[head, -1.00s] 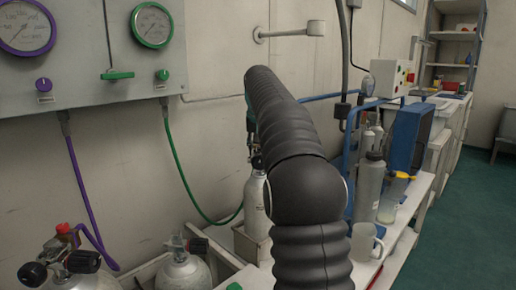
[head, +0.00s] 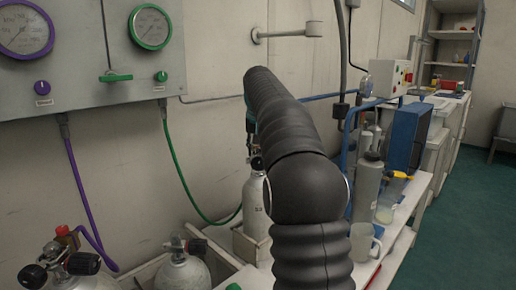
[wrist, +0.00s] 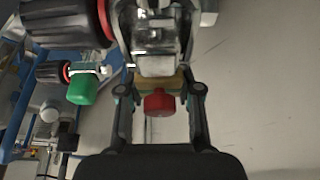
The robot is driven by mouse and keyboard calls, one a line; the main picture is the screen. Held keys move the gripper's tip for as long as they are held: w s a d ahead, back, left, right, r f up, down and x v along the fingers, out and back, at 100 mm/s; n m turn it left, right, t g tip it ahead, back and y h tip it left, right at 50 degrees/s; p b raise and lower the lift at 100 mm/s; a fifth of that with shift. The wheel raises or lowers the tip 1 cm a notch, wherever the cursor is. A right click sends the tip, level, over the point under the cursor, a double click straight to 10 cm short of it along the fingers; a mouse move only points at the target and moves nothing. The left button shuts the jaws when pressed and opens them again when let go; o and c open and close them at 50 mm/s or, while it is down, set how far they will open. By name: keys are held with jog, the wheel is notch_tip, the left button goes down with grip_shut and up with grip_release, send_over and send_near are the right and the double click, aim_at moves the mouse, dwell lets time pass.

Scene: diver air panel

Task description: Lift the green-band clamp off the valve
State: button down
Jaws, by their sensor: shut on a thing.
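In the wrist view my gripper (wrist: 160,82) has its two fingers on either side of the clamp (wrist: 158,102), at a tan part with a red knob. A chrome valve body (wrist: 158,45) stands right beyond the fingertips, with a black knob (wrist: 65,24) to its left. I cannot tell whether the clamp and valve touch. In the head view my dark arm hides the gripper and most of the clamp. A grey cylinder (head: 256,205) stands partly behind the arm.
A green-capped fitting (wrist: 82,88) is left of my gripper. The green hose (head: 180,165) runs from the wall panel (head: 100,90) toward the grey cylinder. More cylinders (head: 185,272) stand at the front left. A mug (head: 363,243) and bottles crowd the bench right of my arm.

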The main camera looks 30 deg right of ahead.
jog(key=shift+r, duration=0.1)
jog(key=shift+r+p, duration=0.8)
jog(key=shift+r, duration=1.25)
jog(key=shift+r, duration=0.1)
